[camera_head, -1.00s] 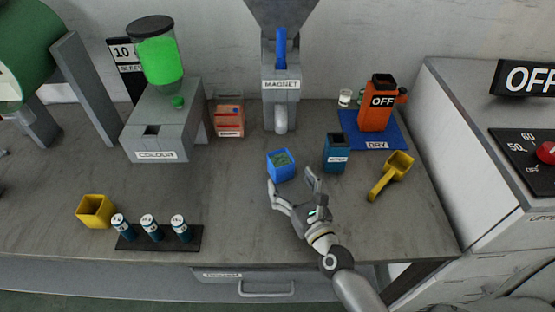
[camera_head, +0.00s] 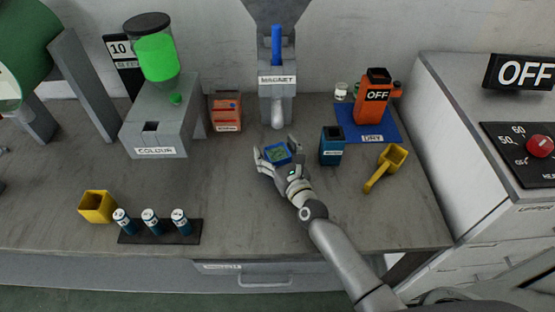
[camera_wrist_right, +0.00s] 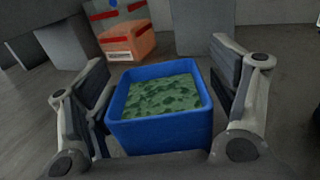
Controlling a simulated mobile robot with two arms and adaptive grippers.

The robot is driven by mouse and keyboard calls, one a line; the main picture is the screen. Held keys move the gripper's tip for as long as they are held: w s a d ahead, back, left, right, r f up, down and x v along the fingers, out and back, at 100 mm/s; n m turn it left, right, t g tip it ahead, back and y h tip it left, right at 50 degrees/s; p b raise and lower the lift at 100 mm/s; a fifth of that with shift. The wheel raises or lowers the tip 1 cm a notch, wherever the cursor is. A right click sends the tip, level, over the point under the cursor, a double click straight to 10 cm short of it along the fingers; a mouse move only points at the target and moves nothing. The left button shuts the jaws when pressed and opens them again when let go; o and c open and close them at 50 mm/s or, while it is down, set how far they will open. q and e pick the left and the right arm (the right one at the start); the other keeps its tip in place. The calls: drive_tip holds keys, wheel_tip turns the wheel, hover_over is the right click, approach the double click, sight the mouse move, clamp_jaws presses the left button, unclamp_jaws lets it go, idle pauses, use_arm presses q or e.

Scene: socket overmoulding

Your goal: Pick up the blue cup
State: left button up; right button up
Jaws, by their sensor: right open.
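The blue cup (camera_head: 277,153) is a square, open-topped cup with green speckled granules in it. It stands on the grey worktop in front of the magnet unit. My right gripper (camera_head: 274,157) is open, with one finger on each side of the cup. In the right wrist view the blue cup (camera_wrist_right: 160,127) sits between the spread fingers of the right gripper (camera_wrist_right: 160,95). A gap shows at the left finger; the right finger is very near the cup wall, and I cannot tell if it touches. The gripper hides part of the cup in the head view. My left gripper is not in view.
A dark blue container (camera_head: 332,147) stands just right of the gripper. A yellow scoop (camera_head: 386,166) lies further right. The magnet unit (camera_head: 277,95) and an orange-red box (camera_head: 226,112) are behind. A yellow cup (camera_head: 97,207) and a rack of vials (camera_head: 158,236) are at front left.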

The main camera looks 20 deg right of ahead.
drive_tip(key=shift+w, duration=0.1)
drive_tip(key=c, duration=1.1)
drive_tip(key=shift+r, duration=0.1)
